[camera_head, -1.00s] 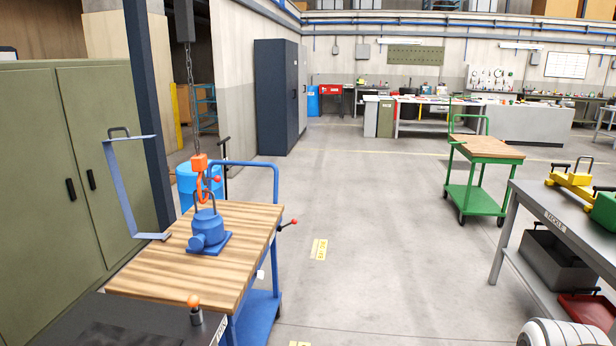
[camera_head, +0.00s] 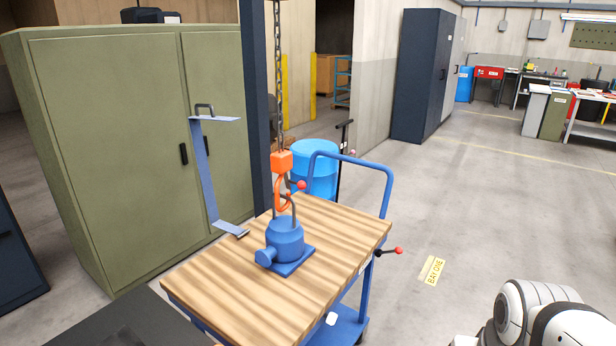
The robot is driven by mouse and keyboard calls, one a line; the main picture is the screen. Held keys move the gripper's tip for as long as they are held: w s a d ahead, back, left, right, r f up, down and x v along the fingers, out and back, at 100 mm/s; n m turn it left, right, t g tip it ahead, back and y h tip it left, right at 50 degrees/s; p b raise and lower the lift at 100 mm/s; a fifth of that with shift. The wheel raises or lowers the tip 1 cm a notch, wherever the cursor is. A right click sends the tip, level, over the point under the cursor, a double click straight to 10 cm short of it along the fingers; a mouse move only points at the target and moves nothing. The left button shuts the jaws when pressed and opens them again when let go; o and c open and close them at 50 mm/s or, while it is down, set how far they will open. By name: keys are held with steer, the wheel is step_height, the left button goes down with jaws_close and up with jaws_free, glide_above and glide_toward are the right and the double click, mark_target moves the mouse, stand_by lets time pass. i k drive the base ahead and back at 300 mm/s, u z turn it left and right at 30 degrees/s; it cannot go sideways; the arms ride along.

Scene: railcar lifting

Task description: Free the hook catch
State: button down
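An orange hook block (camera_head: 282,162) hangs on a chain (camera_head: 278,80) above a blue cart with a wooden top (camera_head: 337,232). Its orange hook (camera_head: 283,199) hangs at the bail of a blue pump-like unit (camera_head: 285,240) standing on the cart. A small red ball knob (camera_head: 301,185) sits beside the hook. Whether the hook is through the bail, and how its catch stands, is too small to tell. My white arm shows at the lower right. My gripper is not in view.
A blue C-shaped bracket with a handle (camera_head: 207,170) shows left of the unit. A dark post (camera_head: 254,110) and green cabinet (camera_head: 120,150) stand behind. A red-knobbed lever (camera_head: 390,251) sticks out from the cart's right side.

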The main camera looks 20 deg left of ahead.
mark_target(302, 186)
steer(key=u, duration=0.35)
steer(key=i, duration=0.9)
steer(key=u, duration=0.4)
steer(key=k, duration=0.9)
steer(key=u, duration=0.15)
steer(key=i, duration=0.9)
steer(key=z, duration=0.05)
